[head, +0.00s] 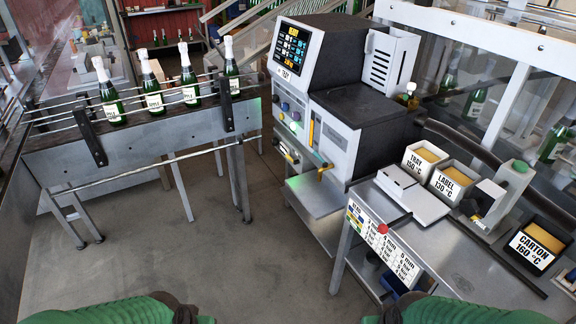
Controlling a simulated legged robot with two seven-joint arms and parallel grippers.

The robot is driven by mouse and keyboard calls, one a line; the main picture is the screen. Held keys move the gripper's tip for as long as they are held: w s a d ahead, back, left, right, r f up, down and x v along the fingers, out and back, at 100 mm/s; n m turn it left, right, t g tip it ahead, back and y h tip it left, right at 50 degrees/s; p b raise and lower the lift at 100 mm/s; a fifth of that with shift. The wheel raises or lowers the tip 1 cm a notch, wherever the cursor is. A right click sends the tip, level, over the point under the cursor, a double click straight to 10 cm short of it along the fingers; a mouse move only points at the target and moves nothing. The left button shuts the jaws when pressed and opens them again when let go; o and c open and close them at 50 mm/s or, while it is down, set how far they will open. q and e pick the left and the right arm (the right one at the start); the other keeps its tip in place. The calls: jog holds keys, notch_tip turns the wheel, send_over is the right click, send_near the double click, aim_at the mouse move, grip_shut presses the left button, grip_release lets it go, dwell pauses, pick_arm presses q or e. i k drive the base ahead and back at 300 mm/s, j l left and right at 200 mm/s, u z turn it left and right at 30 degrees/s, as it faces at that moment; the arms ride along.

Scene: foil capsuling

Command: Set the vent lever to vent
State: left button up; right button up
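The grey and black machine (353,107) stands right of centre, with a lit screen (291,47) on top. Its front panel has small coloured knobs (284,107), a yellow upright piece (311,131) and a yellow-tipped handle (325,168) that sticks out low on the front. I see no readable vent marking, so I cannot tell which part is the vent lever or how it is set. My green arms show at the bottom edge, left and right, far from the machine. Neither gripper's fingers can be made out.
A conveyor (150,140) with several foil-topped bottles stands at the left. A steel bench (450,250) at the right carries bins marked TRAY (420,163), LABEL (448,185) and CARTON (531,250). A red button (383,229) sits on its front. The floor (220,255) between is clear.

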aim_at(296, 161)
jog(key=i+j, duration=0.2)
jog(key=i, duration=0.4)
jog(key=i+j+u, duration=0.1)
jog(key=i+j, duration=0.15)
jog(key=i, duration=0.3)
jog(key=i+j, duration=0.2)
jog(key=i, duration=0.4)
jog(key=i+j, duration=0.15)
jog(key=i, duration=0.45)
jog(key=i+j+u, duration=0.1)
jog(key=i, duration=0.5)
jog(key=j, duration=0.1)
